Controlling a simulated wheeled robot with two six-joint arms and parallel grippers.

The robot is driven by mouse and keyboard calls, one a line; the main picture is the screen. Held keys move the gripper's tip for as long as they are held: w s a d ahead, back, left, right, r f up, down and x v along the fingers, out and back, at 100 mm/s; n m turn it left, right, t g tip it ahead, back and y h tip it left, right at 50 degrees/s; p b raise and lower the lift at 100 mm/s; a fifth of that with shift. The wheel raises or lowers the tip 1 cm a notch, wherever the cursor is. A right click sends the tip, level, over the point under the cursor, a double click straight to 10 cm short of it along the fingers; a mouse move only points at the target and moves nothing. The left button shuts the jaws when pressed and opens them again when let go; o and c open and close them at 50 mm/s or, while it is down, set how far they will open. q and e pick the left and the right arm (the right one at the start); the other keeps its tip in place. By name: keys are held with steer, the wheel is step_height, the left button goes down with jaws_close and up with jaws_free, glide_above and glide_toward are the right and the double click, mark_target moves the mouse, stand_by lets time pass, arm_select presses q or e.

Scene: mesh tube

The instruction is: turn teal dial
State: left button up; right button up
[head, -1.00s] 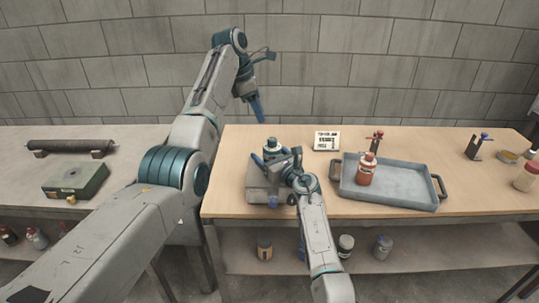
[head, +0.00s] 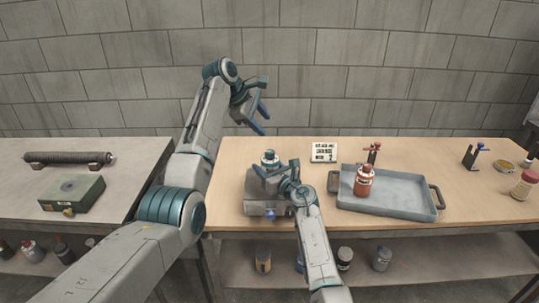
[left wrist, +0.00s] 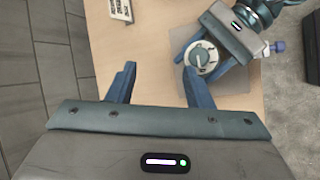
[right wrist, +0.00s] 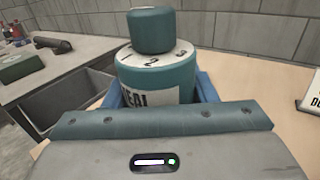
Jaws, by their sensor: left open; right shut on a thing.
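The teal dial (head: 269,157) stands upright on a grey box (head: 256,208) at the wooden table's left end. In the right wrist view it is a teal body (right wrist: 150,80) with a label, a white numbered ring and a teal knob (right wrist: 152,30) on top. My right gripper (head: 276,170) is shut on the dial's body, a finger on each side. My left gripper (head: 261,119) is open and empty, above and behind the dial. In the left wrist view the dial's white numbered top (left wrist: 205,57) lies just beyond the right-hand finger.
A printed card (head: 324,152) stands behind the dial, its text mostly too small to read. A grey tray (head: 400,204) with a red-orange bottle (head: 364,181) is to the right. A green box (head: 72,194) and a dark roller (head: 68,158) lie on the left table.

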arm_select(q)
steer(key=f+m+t+h, duration=0.1)
steer(key=f+m+t, duration=0.1)
steer(key=m, duration=0.1)
steer(key=m+t+h, duration=0.4)
steer(key=m+t, duration=0.5)
steer(key=m, duration=1)
glide_toward(267, 155)
steer(key=shift+n, duration=0.3)
steer(key=x, duration=1.1)
steer(key=shift+w+d, duration=0.15)
steer(key=shift+w, duration=0.05)
steer(key=c, duration=1)
